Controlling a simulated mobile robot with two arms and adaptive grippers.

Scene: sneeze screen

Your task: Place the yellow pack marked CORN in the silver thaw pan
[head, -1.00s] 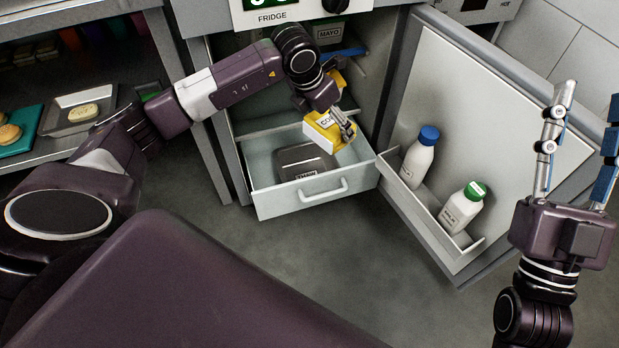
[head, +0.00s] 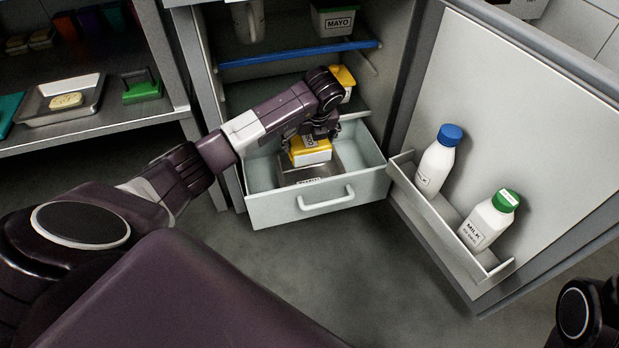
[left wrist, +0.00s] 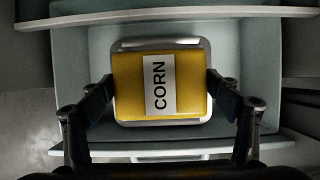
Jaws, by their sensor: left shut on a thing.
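The yellow pack marked CORN (head: 311,157) is held in my left gripper (head: 313,143), above the open fridge drawer. In the left wrist view the pack (left wrist: 130,88) sits between the two fingers (left wrist: 160,84), label up and roughly level. The silver thaw pan (head: 330,176) lies in the drawer directly below the pack. Its rim (left wrist: 160,43) shows around the pack in the left wrist view. I cannot tell whether the pack touches the pan. Only part of my right arm shows at the lower right; its fingers are out of view.
The drawer (head: 325,206) is pulled out. The open fridge door (head: 510,110) has a bin with a blue-capped bottle (head: 438,160) and a green-capped milk bottle (head: 489,220). Another yellow item (head: 343,77) is behind my arm. A MAYO tub (head: 334,21) stands on the blue-edged shelf.

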